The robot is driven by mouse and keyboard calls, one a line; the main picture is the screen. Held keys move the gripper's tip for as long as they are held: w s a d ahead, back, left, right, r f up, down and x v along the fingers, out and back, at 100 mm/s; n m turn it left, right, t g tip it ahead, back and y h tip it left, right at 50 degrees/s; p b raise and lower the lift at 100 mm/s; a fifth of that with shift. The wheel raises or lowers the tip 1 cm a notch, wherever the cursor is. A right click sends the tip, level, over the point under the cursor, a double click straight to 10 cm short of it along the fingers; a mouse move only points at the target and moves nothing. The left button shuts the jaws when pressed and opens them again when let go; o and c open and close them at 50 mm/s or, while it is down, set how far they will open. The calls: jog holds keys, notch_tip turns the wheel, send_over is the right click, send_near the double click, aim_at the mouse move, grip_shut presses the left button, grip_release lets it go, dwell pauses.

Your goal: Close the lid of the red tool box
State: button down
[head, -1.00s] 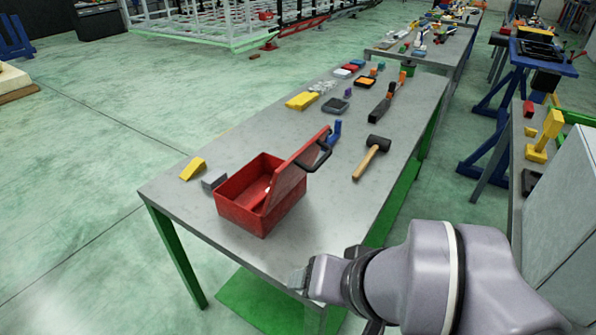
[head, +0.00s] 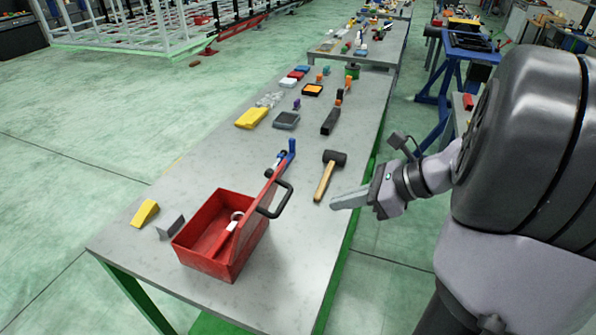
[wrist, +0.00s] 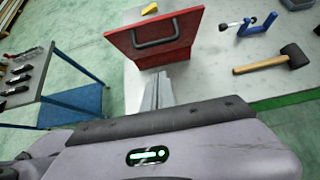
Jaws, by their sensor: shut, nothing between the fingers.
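The red tool box (head: 200,262) stands near the front end of the grey workbench. Its red lid (head: 250,212) is open and stands tilted up on the box's right side, with a black handle (head: 277,199) on its outer face. A light-handled tool lies inside the box. My gripper (head: 338,203) is shut and empty, to the right of the lid and apart from it, above the bench's right edge. In the wrist view, the fingers (wrist: 158,95) point towards the outer face of the lid (wrist: 166,48), and the handle (wrist: 155,33) shows. The box body is mostly hidden there.
A mallet (head: 328,175) lies on the bench just beyond my gripper. A blue clamp (head: 287,157) lies behind the lid. A yellow wedge (head: 145,213) and a grey bracket (head: 171,228) lie left of the box. The bench in front of the gripper is clear.

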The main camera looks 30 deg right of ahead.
aim_at(268, 216)
jog(key=w+a+f+b, duration=0.3)
jog(key=w+a+f, duration=0.1)
jog(key=w+a, duration=0.2)
jog(key=shift+w+f, duration=0.2)
jog(key=shift+w, duration=0.65)
jog(key=shift+d+r, duration=0.1)
jog(key=shift+r, duration=0.05)
